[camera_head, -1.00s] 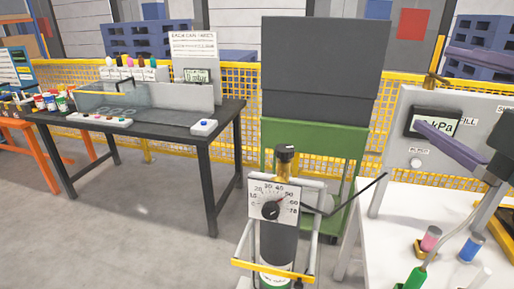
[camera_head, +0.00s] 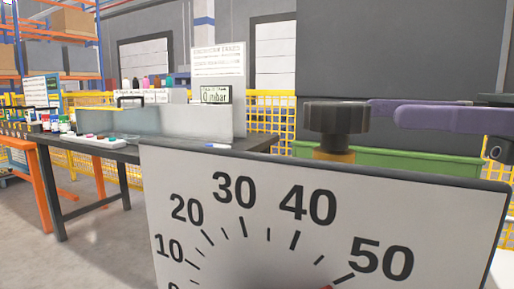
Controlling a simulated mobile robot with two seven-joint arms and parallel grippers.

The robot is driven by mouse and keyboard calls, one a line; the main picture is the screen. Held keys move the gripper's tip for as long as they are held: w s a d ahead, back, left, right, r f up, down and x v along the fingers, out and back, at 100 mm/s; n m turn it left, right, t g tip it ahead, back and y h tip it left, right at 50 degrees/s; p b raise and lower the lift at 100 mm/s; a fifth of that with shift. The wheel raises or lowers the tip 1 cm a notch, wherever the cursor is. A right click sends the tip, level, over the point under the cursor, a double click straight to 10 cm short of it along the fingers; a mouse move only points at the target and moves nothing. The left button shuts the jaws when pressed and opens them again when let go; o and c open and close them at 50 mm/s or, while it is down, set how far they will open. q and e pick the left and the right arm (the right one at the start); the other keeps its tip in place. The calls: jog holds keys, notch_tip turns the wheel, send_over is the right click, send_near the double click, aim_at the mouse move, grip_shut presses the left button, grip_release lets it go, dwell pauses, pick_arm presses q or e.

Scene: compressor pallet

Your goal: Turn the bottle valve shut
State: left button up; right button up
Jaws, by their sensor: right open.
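The bottle valve (camera_head: 336,118) is a black ridged knob on a brass neck, standing upright behind the top edge of a large white gauge plate (camera_head: 255,200). The gauge plate hides the bottle below the neck. My right gripper (camera_head: 385,109) comes in from the right with purple fingers at about the knob's height. Its fingertips lie just right of the knob in the picture; I cannot tell whether they touch it. The gripper is open and holds nothing visible. My left gripper is out of view.
A dark workbench (camera_head: 95,152) with a clear tank and a 0 mbar display (camera_head: 216,96) stands to the left behind. A tall dark grey panel (camera_head: 400,50) over a green part (camera_head: 400,160) is behind the valve. Yellow mesh fencing (camera_head: 272,112) runs behind.

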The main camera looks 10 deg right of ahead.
aim_at(308, 109)
jog(key=x, duration=0.3)
jog(key=p+x, duration=0.1)
jog(key=x, duration=0.2)
jog(key=p+x, duration=0.1)
jog(key=x, duration=0.2)
jog(key=shift+s+a, duration=0.2)
jog(key=shift+s, duration=0.05)
jog(key=shift+w+a, duration=0.15)
jog(key=shift+a, duration=0.2)
jog(key=shift+c, duration=0.4)
